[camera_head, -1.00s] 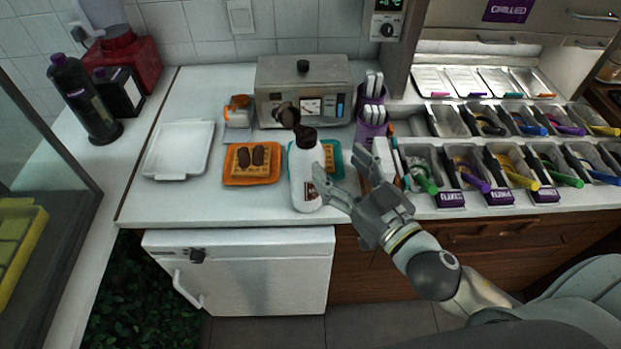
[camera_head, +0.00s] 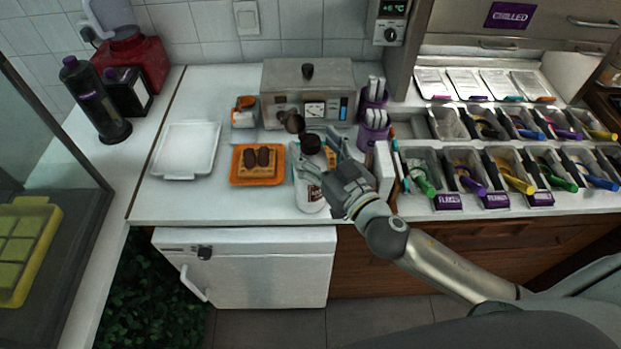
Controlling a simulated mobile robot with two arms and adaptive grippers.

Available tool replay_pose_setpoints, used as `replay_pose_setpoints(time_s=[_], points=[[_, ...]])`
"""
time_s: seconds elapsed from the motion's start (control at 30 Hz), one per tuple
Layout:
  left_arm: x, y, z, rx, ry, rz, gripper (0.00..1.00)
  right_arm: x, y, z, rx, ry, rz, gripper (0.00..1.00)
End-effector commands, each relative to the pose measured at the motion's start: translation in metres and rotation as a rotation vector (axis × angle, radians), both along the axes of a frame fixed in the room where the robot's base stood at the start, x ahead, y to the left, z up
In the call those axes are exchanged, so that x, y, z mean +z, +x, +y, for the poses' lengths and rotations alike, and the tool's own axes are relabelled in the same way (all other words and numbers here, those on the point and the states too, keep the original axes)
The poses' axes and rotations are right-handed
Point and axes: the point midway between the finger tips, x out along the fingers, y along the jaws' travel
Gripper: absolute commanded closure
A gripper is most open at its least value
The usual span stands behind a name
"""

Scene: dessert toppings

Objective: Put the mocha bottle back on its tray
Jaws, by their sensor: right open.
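The mocha bottle (camera_head: 308,190), white with a dark brown cap, stands upright on the counter near its front edge. My right gripper (camera_head: 316,158) is open, with one finger on the left side of the bottle's upper part and the other to its right. The gripper hides part of the bottle; I cannot tell whether the fingers touch it. A white tray (camera_head: 186,150) lies empty on the counter at the left. My left gripper is not in view.
An orange plate (camera_head: 280,179) with a topped waffle (camera_head: 256,163) lies between the white tray and the bottle. A waffle iron (camera_head: 305,92) stands behind. Topping bins with coloured scoops fill the right. Dark bottles stand at the far left.

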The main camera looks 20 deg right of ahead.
Motion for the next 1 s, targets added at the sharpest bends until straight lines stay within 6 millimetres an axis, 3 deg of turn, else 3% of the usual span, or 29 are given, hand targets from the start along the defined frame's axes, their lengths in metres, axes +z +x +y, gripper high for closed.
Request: replay_pose_setpoints(time_s=[0.2, 0.5, 1.0], points=[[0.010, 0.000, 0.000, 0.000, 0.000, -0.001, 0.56, 0.001, 0.019, 0.005, 0.000, -0.001, 0.000, 0.34], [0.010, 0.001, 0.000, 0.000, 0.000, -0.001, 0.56, 0.000, 0.021, 0.005, 0.000, 0.001, 0.001, 0.36], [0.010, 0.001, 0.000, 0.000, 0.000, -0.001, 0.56, -0.001, 0.021, 0.005, 0.000, 0.000, 0.002, 0.98]])
